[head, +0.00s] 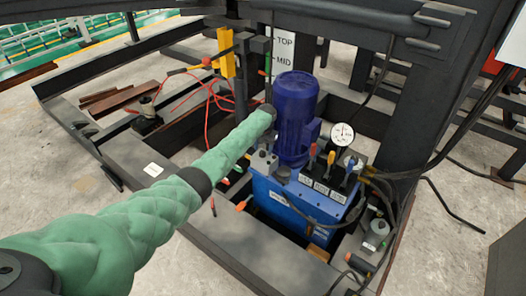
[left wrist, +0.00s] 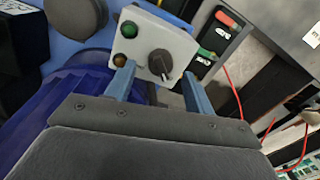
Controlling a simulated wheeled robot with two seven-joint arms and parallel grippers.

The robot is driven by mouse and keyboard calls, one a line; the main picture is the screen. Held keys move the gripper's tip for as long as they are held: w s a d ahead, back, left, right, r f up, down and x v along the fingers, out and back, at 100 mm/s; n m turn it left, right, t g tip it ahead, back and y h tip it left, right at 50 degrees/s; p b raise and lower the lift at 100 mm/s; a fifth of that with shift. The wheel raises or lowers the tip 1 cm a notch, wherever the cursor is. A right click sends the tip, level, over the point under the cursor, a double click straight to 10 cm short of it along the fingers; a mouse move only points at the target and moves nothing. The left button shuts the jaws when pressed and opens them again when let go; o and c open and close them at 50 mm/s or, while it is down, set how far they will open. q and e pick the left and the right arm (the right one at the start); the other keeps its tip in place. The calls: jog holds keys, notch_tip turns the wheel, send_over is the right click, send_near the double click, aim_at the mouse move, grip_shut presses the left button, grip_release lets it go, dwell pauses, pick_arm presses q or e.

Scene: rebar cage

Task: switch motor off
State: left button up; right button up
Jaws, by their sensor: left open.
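The blue motor (head: 296,110) stands upright on a blue tank (head: 275,198) in the head view. Its blue body also fills the left of the left wrist view (left wrist: 40,115). In that view a light grey control box (left wrist: 178,38) carries a dark rotary knob (left wrist: 161,63), a green button (left wrist: 128,30) and an amber one (left wrist: 120,60). My left gripper (left wrist: 160,80) is open, its two fingers to either side of the knob. I cannot tell whether they touch the box. In the head view my green-sleeved left arm reaches to beside the motor, and its fingers are hard to make out.
A pressure gauge (head: 342,134) and several coloured levers stand right of the motor. Dark steel frame beams (head: 150,177) surround the unit. Red cables (head: 207,88) run behind my arm. A panel with red and green switches (left wrist: 226,20) sits near the control box.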

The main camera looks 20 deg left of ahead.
pick_arm(q)
notch_tip(320, 180, up, 4)
jog(key=shift+d+f, duration=0.1)
jog(key=shift+d, duration=0.05)
jog(key=shift+r+b, duration=0.3)
jog(key=shift+r, duration=0.5)
pick_arm(e)
jog(key=r, duration=0.3)
jog(key=shift+s+r, duration=0.15)
jog(key=shift+s, duration=0.2)
jog(key=shift+s+f, duration=0.1)
jog(key=shift+f, duration=0.1)
